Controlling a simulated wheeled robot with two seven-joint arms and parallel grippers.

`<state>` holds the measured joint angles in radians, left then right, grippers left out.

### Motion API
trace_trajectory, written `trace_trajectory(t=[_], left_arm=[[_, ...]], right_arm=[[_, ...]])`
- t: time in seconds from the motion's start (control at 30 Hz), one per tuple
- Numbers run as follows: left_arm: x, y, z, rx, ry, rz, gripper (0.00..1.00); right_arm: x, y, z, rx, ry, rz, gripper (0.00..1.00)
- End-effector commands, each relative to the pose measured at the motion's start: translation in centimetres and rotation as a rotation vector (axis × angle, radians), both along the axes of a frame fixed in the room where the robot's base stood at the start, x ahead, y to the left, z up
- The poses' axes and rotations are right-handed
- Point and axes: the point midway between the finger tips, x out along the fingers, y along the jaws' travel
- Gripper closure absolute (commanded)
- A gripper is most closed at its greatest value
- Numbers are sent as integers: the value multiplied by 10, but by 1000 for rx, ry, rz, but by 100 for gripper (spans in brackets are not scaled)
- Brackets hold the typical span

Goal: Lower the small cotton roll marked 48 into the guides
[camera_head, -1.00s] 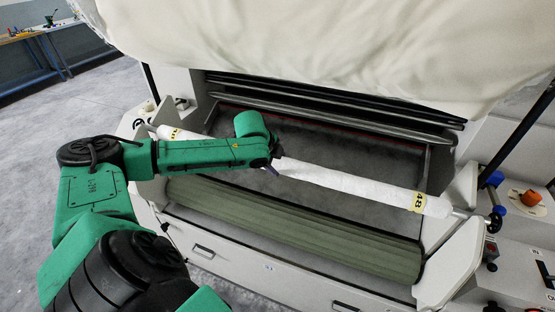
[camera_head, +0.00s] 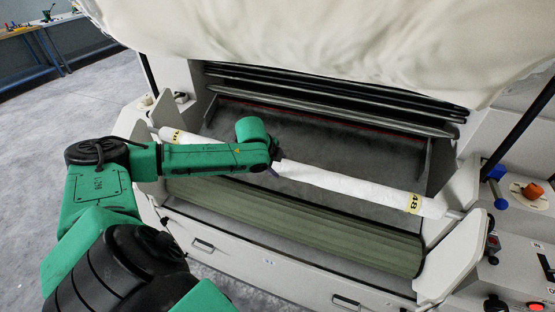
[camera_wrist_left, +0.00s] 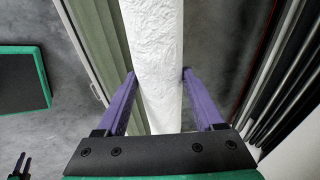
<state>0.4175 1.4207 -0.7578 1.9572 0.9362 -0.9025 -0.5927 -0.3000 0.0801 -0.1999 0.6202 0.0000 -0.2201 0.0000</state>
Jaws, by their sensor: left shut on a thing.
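The white cotton roll (camera_head: 345,184) lies crosswise over the machine, with yellow labels near both ends; the right one reads 48. My left gripper (camera_head: 274,167) is shut on its middle. In the left wrist view its purple fingers (camera_wrist_left: 157,78) stand on either side of the roll (camera_wrist_left: 155,40). The left guide plate (camera_head: 132,120) is beside the other end, partly behind my arm. Whether the pins touch the guides I cannot tell.
A ribbed green roller (camera_head: 300,225) lies below and in front of the roll. Dark metal bars (camera_head: 330,105) and a draped cream sheet (camera_head: 330,40) are behind and above. A control panel with an orange knob (camera_head: 533,190) stands at the right.

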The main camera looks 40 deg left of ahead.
Motion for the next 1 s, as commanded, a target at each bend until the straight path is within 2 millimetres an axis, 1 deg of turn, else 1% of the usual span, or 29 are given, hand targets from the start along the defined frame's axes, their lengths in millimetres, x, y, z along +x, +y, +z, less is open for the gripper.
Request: trace_trajectory(t=[0.07, 0.8, 1.0], left_arm=[[1, 0, -2, 0, -6, 0, 100], [1, 0, -49, 1, -5, -1, 100], [1, 0, -57, 0, -6, -1, 100]], right_arm=[[0, 0, -2, 0, 0, 0, 50], [0, 1, -19, 1, 0, 0, 50], [0, 1, -21, 1, 0, 0, 50]])
